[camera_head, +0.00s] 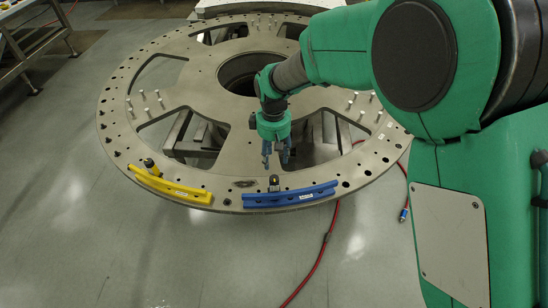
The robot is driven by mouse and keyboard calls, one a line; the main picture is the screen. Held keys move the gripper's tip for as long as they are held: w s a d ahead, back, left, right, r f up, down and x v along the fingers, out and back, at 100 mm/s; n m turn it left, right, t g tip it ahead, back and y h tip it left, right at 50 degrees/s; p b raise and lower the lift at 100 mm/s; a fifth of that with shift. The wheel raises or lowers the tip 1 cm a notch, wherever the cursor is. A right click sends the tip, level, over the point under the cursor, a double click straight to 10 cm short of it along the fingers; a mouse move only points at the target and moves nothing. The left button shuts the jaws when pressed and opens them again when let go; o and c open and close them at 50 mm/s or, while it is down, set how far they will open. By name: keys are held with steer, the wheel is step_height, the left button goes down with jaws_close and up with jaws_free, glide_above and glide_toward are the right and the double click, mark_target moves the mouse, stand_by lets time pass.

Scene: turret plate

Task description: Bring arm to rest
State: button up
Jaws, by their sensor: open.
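My gripper (276,160) hangs at the end of my green arm over the near part of the round metal turret plate (208,75). It points down, its fingers apart with nothing visible between them. A blue curved bar (291,196) lies on the plate's near rim, a little below my gripper in the picture and apart from it. A yellow curved bar (172,186) lies on the rim to the left. My arm covers the plate's right and far right parts.
Several upright pins (152,98) stand on the plate. A dark knob (274,183) stands by the blue bar, another (151,166) by the yellow bar. A red hose (322,252) lies on the floor. A metal table (30,45) stands at the far left.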

stand_by(0.4)
steer(key=s+d+r+m+t+b, duration=0.1)
steer(key=s+d+r+m+b, duration=0.15)
steer(key=s+d+r, duration=0.4)
steer(key=s+d+r+m+t+b, duration=0.2)
steer(key=s+d+r+m, duration=0.15)
steer(key=d+r, duration=0.5)
steer(key=s+d+m+t+b, duration=0.1)
steer(key=s+d+m+b, duration=0.1)
steer(key=s+d, duration=0.3)
steer(key=s+d+m+t+b, duration=0.1)
steer(key=s+d, duration=0.5)
steer(key=s, duration=0.7)
steer(key=shift+r+m+b, duration=0.3)
steer(key=shift+m+b, duration=0.5)
steer(key=shift+m, duration=0.3)
